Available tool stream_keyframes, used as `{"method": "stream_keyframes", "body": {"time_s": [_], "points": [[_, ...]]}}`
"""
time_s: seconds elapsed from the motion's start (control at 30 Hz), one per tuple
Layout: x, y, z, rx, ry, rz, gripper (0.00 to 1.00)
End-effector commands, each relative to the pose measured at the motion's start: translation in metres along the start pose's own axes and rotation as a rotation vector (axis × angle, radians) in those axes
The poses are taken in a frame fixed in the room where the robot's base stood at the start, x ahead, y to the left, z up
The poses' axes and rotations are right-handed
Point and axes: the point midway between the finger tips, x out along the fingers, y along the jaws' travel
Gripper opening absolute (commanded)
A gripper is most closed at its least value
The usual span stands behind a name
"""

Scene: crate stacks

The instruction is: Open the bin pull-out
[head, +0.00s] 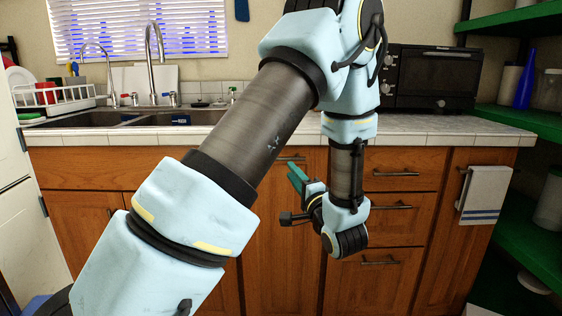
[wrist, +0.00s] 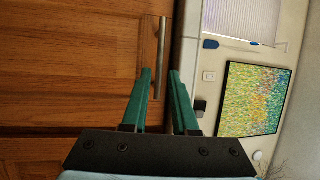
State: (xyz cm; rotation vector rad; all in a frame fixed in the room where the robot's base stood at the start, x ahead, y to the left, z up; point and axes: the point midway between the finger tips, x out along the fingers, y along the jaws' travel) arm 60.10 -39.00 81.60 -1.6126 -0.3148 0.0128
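The wooden cabinet front (head: 282,262) left of the drawer stack stands behind my gripper; I take it for the bin pull-out, flush with its neighbours. Its metal bar handle (head: 291,157) is near the top, just under the counter. In the wrist view, turned sideways, the handle (wrist: 161,50) runs in line with the gap between my green fingers. My gripper (head: 294,172) is open with its fingers apart (wrist: 160,72). The handle's lower end shows between the fingers in that picture; I cannot tell whether it touches them. The arm hides part of the front.
A drawer stack with bar handles (head: 390,206) is to the right. A striped towel (head: 483,195) hangs on the far right cabinet. The white tiled counter (head: 430,128) overhangs the fronts. Green shelves (head: 515,122) stand at the right, a white fridge (head: 15,150) at the left.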

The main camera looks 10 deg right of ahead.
Motion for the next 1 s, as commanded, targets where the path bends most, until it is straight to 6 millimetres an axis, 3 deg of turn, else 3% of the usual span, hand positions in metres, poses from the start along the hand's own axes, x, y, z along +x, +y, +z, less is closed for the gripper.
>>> {"method": "stream_keyframes", "body": {"time_s": [0.2, 0.4, 0.6, 0.87, 1.0], "points": [[0.043, -0.001, 0.001, -0.003, -0.004, -0.001, 0.27], [0.073, 0.0, 0.001, -0.003, -0.002, 0.001, 0.27], [0.085, 0.0, 0.0, -0.003, 0.0, 0.001, 0.27], [0.086, 0.0, 0.0, -0.003, 0.001, 0.001, 0.27], [0.086, 0.0, 0.0, -0.003, 0.001, 0.002, 0.12]]}}
